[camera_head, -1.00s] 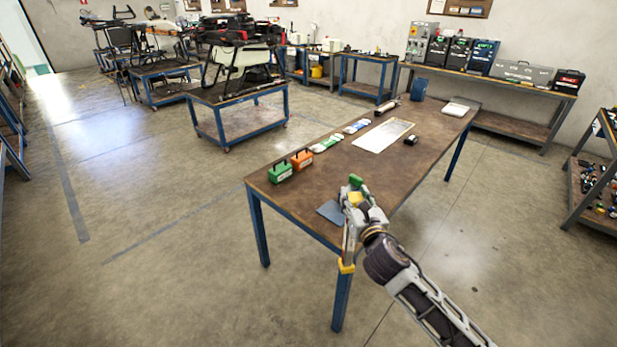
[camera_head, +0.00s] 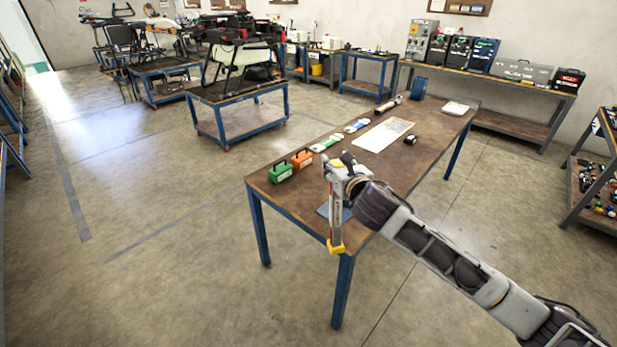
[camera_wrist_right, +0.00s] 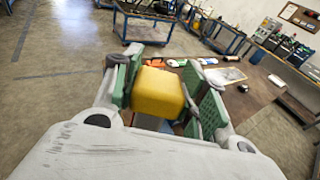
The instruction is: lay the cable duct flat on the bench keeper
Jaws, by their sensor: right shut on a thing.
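My right gripper (camera_head: 340,165) is over the near end of the brown bench. It is shut on what looks like the cable duct (camera_head: 335,220), a long grey bar with yellow ends. The duct hangs steeply downward, its lower yellow end beside the bench's near edge. In the right wrist view, the duct's yellow end (camera_wrist_right: 157,92) sits between the green finger pads. A flat blue-grey pad (camera_head: 346,214) lies on the bench behind the duct, partly hidden. I cannot tell whether this pad is the bench keeper. My left gripper is out of view.
A green box (camera_head: 280,173) and an orange box (camera_head: 302,160) stand near the bench's left edge. A pale flat panel (camera_head: 384,135), a small black item (camera_head: 410,140) and packets lie farther back. The bench middle between the gripper and the panel is mostly clear.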

